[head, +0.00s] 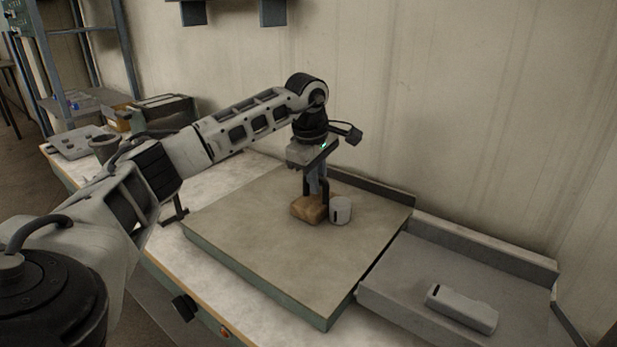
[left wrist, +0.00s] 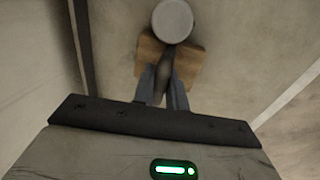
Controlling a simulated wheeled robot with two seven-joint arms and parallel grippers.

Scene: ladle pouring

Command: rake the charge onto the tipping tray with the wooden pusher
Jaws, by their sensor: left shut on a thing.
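The wooden pusher (head: 308,209) is a brown block with a dark upright handle, low at the surface of a raised beige board (head: 260,235). My left gripper (head: 316,188) is shut on its handle from above. The pusher also shows in the left wrist view (left wrist: 187,72), with the fingers (left wrist: 163,92) at its handle. A light grey cylinder (head: 341,210), seemingly the charge, stands on the board just right of the block; it also shows in the left wrist view (left wrist: 172,20). I cannot tell whether they touch. The grey tray (head: 400,292) lies right of the board. My right gripper is out of view.
A long grey block (head: 462,308) lies on the tray. A dark low wall (head: 370,188) edges the back of the board. A grey cup (head: 104,148) and bins (head: 165,108) stand at the left. The board's front is clear.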

